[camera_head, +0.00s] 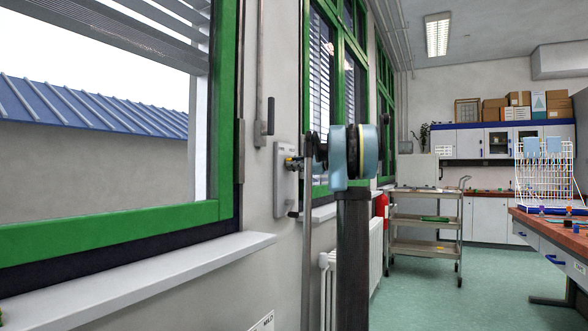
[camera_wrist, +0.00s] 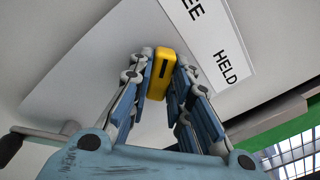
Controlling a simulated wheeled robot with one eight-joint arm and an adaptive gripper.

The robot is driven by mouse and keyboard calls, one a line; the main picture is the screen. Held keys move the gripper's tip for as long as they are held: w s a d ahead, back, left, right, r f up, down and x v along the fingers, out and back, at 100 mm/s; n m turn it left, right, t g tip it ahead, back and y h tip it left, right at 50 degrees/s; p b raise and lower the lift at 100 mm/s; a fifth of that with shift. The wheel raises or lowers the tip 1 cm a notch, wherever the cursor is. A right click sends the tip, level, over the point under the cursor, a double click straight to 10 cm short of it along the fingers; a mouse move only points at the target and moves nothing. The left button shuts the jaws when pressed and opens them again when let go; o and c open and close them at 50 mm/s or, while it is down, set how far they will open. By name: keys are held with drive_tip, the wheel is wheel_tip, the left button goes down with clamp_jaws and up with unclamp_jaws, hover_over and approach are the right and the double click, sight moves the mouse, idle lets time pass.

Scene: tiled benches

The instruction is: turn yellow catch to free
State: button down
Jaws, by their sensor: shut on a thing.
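The yellow catch (camera_wrist: 157,84) shows in the wrist view as a small block with a dark slot, set between my two fingertips. My gripper (camera_wrist: 160,70) is shut on it, with a finger on each side. A white label (camera_wrist: 207,45) beside the catch reads "HELD" at one end and ends in "EE" at the other, where its start is cut off. In the head view the catch shows only as a tiny yellow spot at a grey wall plate (camera_head: 283,178). My arm partly hides the area. I cannot tell which word the catch points to.
The green window frame (camera_head: 228,110) and white sill (camera_head: 130,280) lie left of the wall plate. A radiator (camera_head: 376,255) stands beyond my arm.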

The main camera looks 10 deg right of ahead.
drive_tip(key=shift+f, duration=0.1)
drive_tip(key=c, duration=1.5)
unclamp_jaws()
drive_tip(key=v, duration=1.2)
